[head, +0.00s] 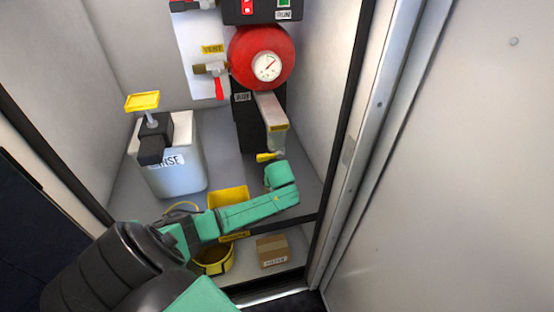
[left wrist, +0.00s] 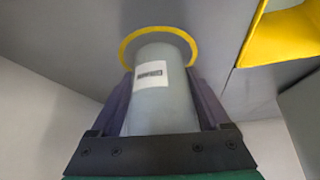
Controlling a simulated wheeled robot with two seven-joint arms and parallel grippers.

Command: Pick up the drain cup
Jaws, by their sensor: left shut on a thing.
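The drain cup (left wrist: 165,108) is a grey cylinder with a white label in the left wrist view. My left gripper (left wrist: 160,78) is shut on it, with one dark finger on each side. A yellow ring (left wrist: 127,45) shows around the far end of the cup, against the grey surface. I cannot tell whether the cup touches that surface. In the head view my green left arm reaches across the cabinet shelf and hides the cup and the gripper. Part of a yellow ring (head: 183,206) shows on the shelf there. My right gripper is in neither view.
A yellow tray (head: 228,194) lies beside the ring. A white rinse tank (head: 178,178) stands at left. A red gauge unit (head: 262,58) and an outlet with a yellow-handled valve (head: 268,157) are behind. A yellow bucket (head: 216,262) and a cardboard box (head: 272,248) are below.

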